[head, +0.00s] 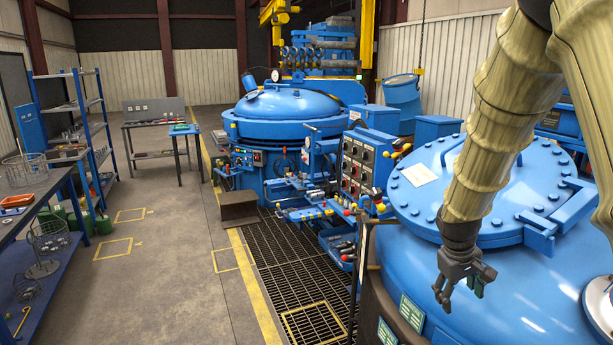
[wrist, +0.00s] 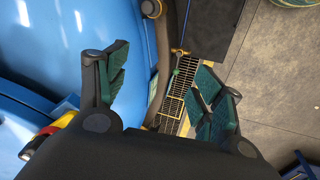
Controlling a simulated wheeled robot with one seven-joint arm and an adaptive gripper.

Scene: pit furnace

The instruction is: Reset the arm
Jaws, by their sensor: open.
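My arm, in a cream ribbed sleeve, comes down from the top right of the head view. My gripper (head: 460,291) hangs at its end, in front of the near blue furnace vessel (head: 540,285). In the wrist view my gripper (wrist: 160,90) shows two dark fingers with green pads, spread wide apart. Nothing is between them. The vessel's blue side (wrist: 40,50) fills the left of that view. Whether any part of the gripper touches the vessel cannot be told.
A floor grating (head: 300,275) runs left of the near vessel. Behind it stand a control panel (head: 361,165) and a second blue furnace (head: 290,106). A workbench (head: 40,205) and blue shelves (head: 90,120) line the left. The concrete floor (head: 170,255) between is mostly clear.

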